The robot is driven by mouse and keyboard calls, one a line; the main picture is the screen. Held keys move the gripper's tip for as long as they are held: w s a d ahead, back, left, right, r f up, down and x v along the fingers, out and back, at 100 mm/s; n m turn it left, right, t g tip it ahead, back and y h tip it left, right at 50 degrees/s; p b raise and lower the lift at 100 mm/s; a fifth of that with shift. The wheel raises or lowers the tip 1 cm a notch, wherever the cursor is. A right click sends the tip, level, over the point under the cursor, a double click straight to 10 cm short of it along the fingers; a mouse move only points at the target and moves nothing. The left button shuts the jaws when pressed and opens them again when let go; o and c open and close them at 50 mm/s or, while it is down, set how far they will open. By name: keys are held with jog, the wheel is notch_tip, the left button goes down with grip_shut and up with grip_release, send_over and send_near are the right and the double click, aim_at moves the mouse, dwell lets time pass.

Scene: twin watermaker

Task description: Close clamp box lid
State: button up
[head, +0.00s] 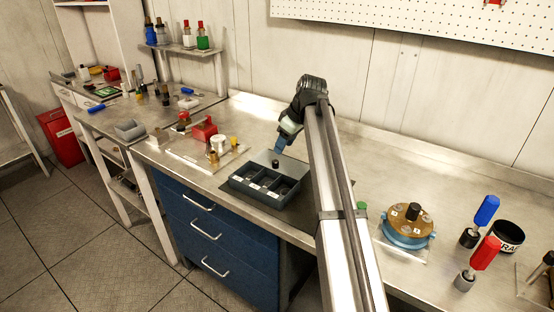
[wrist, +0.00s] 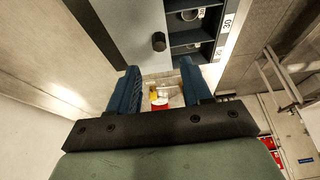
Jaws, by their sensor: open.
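The clamp box (head: 258,195) is a dark grey box with three front compartments, which stand uncovered, on the bench. Its light grey lid (head: 262,158) lies at the back of the box with a black knob (head: 275,163) on it. In the wrist view the lid (wrist: 128,22), the knob (wrist: 158,42) and the labelled compartments (wrist: 191,50) show at the top. My gripper (head: 279,146) is above and behind the knob, apart from it. Its two blue fingers (wrist: 160,72) are open with nothing between them. Small round parts show inside the compartments.
A tray (head: 190,155) with a red block, a white cup and brass parts lies left of the box. A blue round fixture (head: 407,229) and screwdrivers (head: 484,258) stand to the right. The wall is close behind the bench.

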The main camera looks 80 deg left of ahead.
aim_at(276, 161)
jog(key=x, duration=0.8)
jog(key=shift+c, duration=0.5)
grip_shut()
